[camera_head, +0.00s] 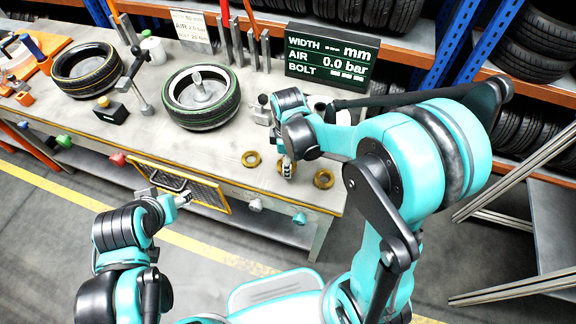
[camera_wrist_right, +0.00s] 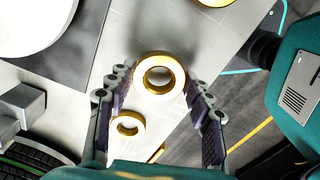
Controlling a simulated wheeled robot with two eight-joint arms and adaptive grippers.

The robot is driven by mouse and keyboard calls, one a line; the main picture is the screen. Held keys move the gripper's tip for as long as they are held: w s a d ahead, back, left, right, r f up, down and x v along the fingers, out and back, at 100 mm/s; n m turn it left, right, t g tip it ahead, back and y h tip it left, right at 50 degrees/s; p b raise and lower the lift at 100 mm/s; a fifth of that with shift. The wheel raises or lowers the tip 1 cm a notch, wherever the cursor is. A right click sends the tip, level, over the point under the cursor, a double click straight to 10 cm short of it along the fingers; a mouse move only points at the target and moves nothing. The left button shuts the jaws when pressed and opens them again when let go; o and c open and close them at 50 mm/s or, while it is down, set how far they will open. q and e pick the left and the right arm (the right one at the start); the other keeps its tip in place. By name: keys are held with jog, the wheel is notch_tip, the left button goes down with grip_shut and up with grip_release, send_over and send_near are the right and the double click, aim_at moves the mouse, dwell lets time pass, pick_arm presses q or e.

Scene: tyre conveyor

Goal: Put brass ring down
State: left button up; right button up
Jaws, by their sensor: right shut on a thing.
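My right gripper (camera_head: 287,168) is over the front right of the workbench, pointing down. In the right wrist view its two fingers (camera_wrist_right: 158,88) are shut on a brass ring (camera_wrist_right: 160,74), which looks larger and nearer than the other rings. Whether it touches the bench is unclear. One loose brass ring (camera_head: 251,159) lies to the left of the gripper and another brass ring (camera_head: 324,179) to its right. Both also show in the wrist view, one partly cut off. My left gripper (camera_head: 184,199) is in front of the bench; its fingers are too small to judge.
On the workbench (camera_head: 150,160) lie a tyre with a pale rim (camera_head: 202,97) and a second tyre (camera_head: 86,70). A dark display (camera_head: 330,55) stands at the back right. Coloured knobs and a mesh panel (camera_head: 180,187) line the bench front. Tyre racks stand behind.

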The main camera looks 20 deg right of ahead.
jog(key=shift+w+f, duration=0.1)
jog(key=shift+f, duration=0.7)
jog(key=shift+r, duration=0.1)
jog(key=o, duration=1.4)
jog(key=shift+f, duration=0.2)
jog(key=shift+r, duration=0.15)
